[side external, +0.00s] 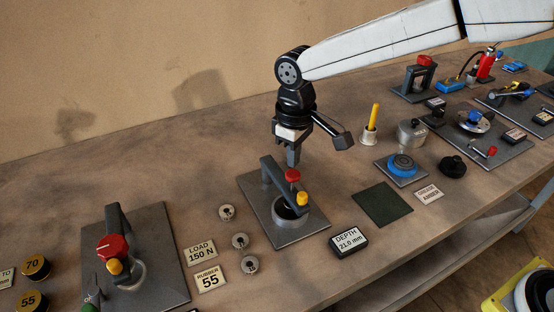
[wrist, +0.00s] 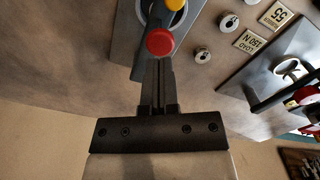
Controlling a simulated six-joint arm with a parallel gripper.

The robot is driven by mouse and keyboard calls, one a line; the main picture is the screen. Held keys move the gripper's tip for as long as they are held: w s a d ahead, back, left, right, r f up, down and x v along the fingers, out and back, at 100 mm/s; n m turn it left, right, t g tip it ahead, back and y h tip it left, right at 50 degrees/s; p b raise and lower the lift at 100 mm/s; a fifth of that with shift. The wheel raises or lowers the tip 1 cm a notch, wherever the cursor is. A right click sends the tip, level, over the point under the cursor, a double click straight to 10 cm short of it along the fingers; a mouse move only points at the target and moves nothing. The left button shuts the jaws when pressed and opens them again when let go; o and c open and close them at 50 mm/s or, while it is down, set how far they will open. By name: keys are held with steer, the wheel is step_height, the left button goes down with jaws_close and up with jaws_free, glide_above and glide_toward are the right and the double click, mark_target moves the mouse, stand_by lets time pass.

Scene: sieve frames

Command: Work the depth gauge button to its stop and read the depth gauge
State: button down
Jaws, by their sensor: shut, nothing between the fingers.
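The depth gauge stand (side external: 270,178) is a dark bridge-shaped frame on a grey plate in the middle of the bench. It carries a red button (side external: 292,175) and a yellow button (side external: 302,198) at its front end. The depth display (side external: 348,240) lies to its right and reads "DEPTH 21.0 mm". My gripper (side external: 293,163) is shut and empty, pointing down just above or behind the red button. In the wrist view the red button (wrist: 160,41) appears at the ends of the shut fingers, and the yellow button (wrist: 175,4) is cut by the top edge. I cannot tell whether the fingers touch anything.
Another stand with a red knob (side external: 112,247) is at left. Several small weights (side external: 240,241) and the label "LOAD 150 N" (side external: 201,251) lie between. A dark green mat (side external: 383,204) and a blue-ringed dish (side external: 402,166) are at right. Bare bench lies behind the gauge stand.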

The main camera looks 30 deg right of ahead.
steer(key=shift+r, duration=1.55)
steer(key=shift+r, duration=0.1)
steer(key=shift+r, duration=1.9)
steer(key=s+d+f+m+t, duration=0.1)
steer(key=s+d+f+m, duration=0.1)
steer(key=s+d+f, duration=0.2)
steer(key=s+d+f+m, duration=0.2)
steer(key=s+d+f, duration=0.2)
steer(key=d, duration=0.7)
steer(key=s+d+f+m+t, duration=0.1)
steer(key=s+d+f+m, duration=0.1)
steer(key=s+d+f, duration=0.2)
steer(key=s+d, duration=0.3)
steer(key=s, duration=0.1)
steer(key=shift+d+f+t, duration=0.2)
steer(key=shift+d+t, duration=0.1)
steer(key=shift+d, duration=0.05)
